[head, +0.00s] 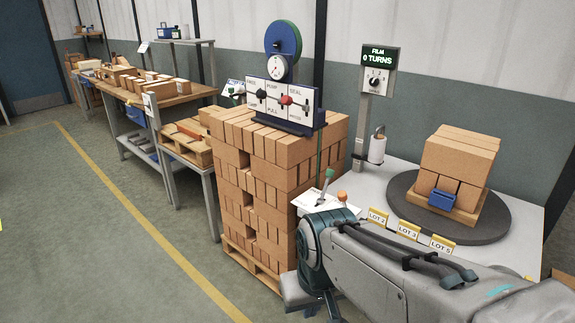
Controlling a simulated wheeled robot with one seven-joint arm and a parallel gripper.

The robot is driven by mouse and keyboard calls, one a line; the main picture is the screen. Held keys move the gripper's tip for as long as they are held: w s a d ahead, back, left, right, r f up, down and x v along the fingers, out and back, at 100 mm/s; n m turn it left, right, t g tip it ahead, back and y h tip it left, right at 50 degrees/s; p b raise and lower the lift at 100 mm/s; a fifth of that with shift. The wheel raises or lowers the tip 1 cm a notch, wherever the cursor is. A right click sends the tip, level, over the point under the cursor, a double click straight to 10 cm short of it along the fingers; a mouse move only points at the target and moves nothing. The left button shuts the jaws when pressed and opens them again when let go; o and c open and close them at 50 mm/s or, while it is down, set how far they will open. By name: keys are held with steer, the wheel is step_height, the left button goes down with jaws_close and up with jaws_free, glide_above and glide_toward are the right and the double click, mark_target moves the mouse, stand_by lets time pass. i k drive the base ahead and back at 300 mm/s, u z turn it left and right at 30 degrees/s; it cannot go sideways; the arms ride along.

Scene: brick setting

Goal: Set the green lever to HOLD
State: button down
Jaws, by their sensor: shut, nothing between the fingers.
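A lever with a green knob (328,174) stands up from a white plate (309,201) at the near left corner of the grey table. It leans slightly to the right in the picture. The markings on the plate are too small to read, so I cannot tell which setting it is at. A shorter orange knob (342,196) is just right of it. My arm crosses the lower right of the head view, just in front of the plate, and hides part of it. My gripper's fingers do not show.
A round dark turntable (398,197) bears stacked bricks and a blue clamp. Lot cards (407,229) line the table's front. A tall brick stack (262,190) on a pallet carries a panel (272,108) with several levers. The FILM post (377,82) reads 0 TURNS. Floor at left is clear.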

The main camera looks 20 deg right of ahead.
mark_target(329, 174)
steer(key=z, duration=0.05)
steer(key=i, duration=0.6)
steer(key=z, duration=0.7)
steer(key=i, duration=0.5)
steer(key=z, duration=0.5)
